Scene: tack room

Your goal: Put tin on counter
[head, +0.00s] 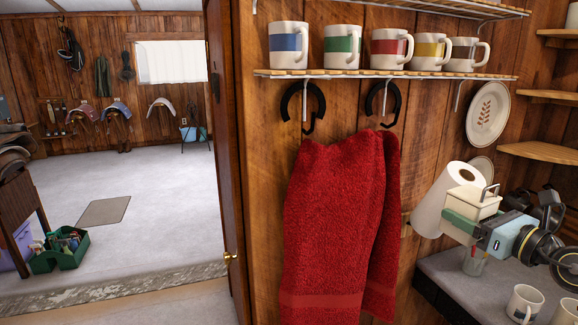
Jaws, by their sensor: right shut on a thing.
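My right gripper (489,226), with a light blue and black wrist, comes in from the right edge. It is shut on a small cream tin (473,203), which has a metal loop at its upper right. The tin is held in the air, tilted in the picture, in front of the paper towel roll. A green part runs along the tin's lower side; I cannot tell whether it belongs to the tin or to a finger. The grey counter (443,271) lies below the gripper at the lower right. My left gripper is not in view.
White mugs (525,303) stand on the counter near its front, with a small glass (474,263) behind. The paper towel roll (447,198) is close to the tin. A red towel (335,225) hangs left of the counter. Several mugs line the shelf (380,74) above. A doorway opens at left.

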